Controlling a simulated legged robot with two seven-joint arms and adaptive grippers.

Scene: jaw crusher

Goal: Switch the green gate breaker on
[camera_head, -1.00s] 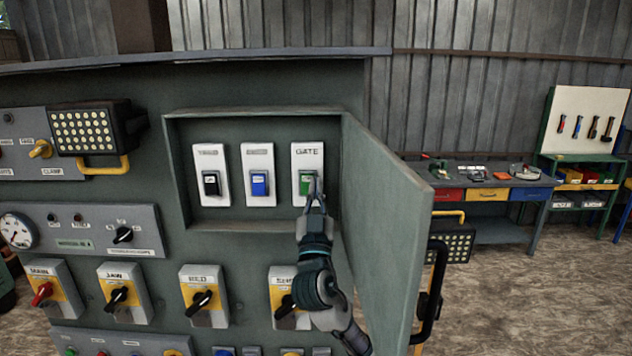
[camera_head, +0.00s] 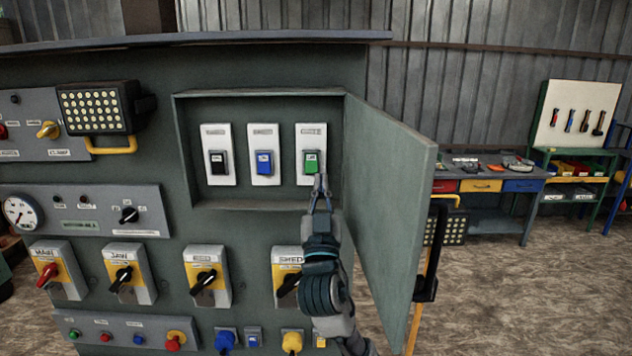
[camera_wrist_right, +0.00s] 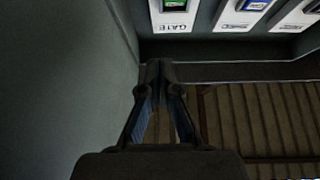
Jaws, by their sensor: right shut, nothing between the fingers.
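The green gate breaker (camera_head: 311,162) is the rightmost of three switches in a recessed box, on a white plate (camera_head: 304,180). It also shows in the right wrist view (camera_wrist_right: 175,4), cut by the top edge, above the label GATE. My right gripper (camera_head: 322,178) is shut and empty, its fingertips just below and right of the green switch in the head view. In the right wrist view the fingertips (camera_wrist_right: 160,68) appear apart from the plate. Whether they touch the plate's lower edge in the head view I cannot tell. My left gripper is not in view.
A black switch (camera_head: 217,162) and a blue switch (camera_head: 264,163) sit left of the green one. The open box door (camera_head: 390,190) stands close at the right of my arm. Rotary switches (camera_head: 207,278) line the panel below. A workbench (camera_head: 490,200) stands behind right.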

